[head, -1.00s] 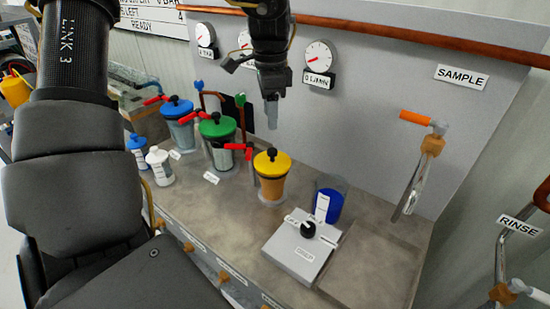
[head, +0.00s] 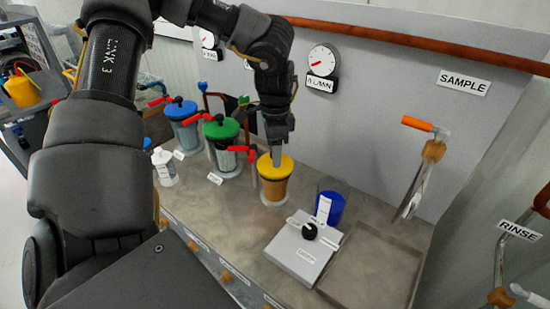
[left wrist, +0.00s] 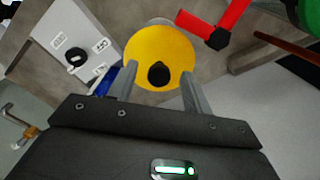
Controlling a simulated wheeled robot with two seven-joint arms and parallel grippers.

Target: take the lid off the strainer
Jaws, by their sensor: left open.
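The strainer nearest my left gripper is an amber cup (head: 273,188) with a yellow lid (head: 284,171) on top. In the left wrist view the round yellow lid (left wrist: 150,50) shows its black knob (left wrist: 159,74). My left gripper (head: 277,155) points down over this lid, and its fingers hide the knob in the head view. In the left wrist view the open fingers (left wrist: 158,92) stand on either side of the knob, with a gap to each side. Whether the fingertips touch the lid cannot be told. My right gripper is not in view.
Strainers with a green lid (head: 221,129) and a blue lid (head: 180,110) stand to the left, with red-handled valves (head: 238,149) between. A blue-filled beaker (head: 330,206) and a grey box with a black knob (head: 303,249) stand to the right.

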